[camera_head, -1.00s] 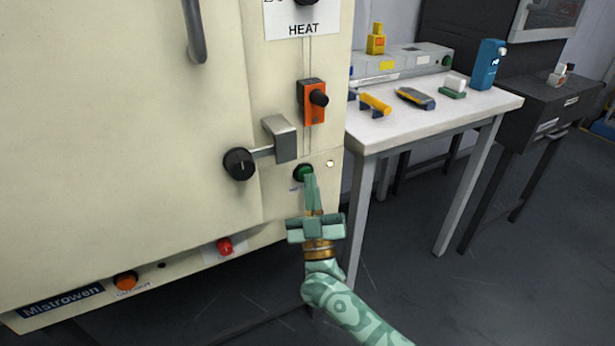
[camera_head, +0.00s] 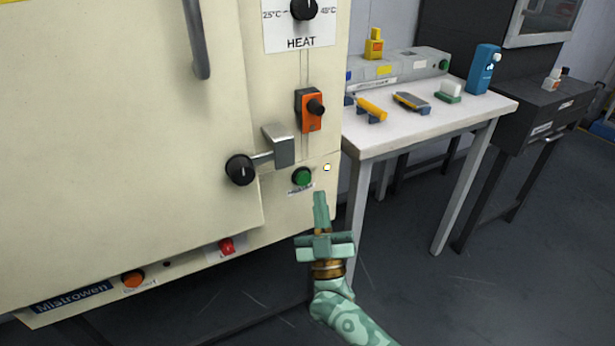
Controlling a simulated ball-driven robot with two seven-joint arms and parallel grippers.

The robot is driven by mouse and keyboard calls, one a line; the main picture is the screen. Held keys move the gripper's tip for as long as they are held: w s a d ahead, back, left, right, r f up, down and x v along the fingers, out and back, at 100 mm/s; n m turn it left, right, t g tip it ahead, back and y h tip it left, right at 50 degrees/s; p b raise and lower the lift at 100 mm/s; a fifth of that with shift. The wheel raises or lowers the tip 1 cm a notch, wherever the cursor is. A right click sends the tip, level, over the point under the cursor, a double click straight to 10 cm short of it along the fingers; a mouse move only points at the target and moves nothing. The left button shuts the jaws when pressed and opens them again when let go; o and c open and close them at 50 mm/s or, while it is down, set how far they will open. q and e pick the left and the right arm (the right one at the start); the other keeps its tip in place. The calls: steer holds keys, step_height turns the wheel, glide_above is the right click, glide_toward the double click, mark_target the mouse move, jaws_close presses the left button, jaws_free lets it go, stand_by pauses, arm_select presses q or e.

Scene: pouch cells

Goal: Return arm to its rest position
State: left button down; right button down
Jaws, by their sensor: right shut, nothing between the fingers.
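My right gripper (camera_head: 320,205) is shut and empty, its narrow fingers pointing up in front of the lower right of a cream cabinet (camera_head: 120,150). The fingertips are just below and right of a green button (camera_head: 302,177) and look apart from it. A small round light (camera_head: 327,168) beside the button is lit pale. My right arm comes in from the bottom edge. My left gripper is not in view.
A white table (camera_head: 420,125) with a yellow-handled tool (camera_head: 371,109), a meter (camera_head: 411,101) and a blue bottle (camera_head: 482,69) stands to the right. The cabinet's black knob (camera_head: 240,170) and latch (camera_head: 279,146) stick out. Floor (camera_head: 400,290) right of the arm is clear.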

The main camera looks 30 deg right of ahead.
steer(key=shift+s+p, duration=0.35)
steer(key=shift+s, duration=0.8)
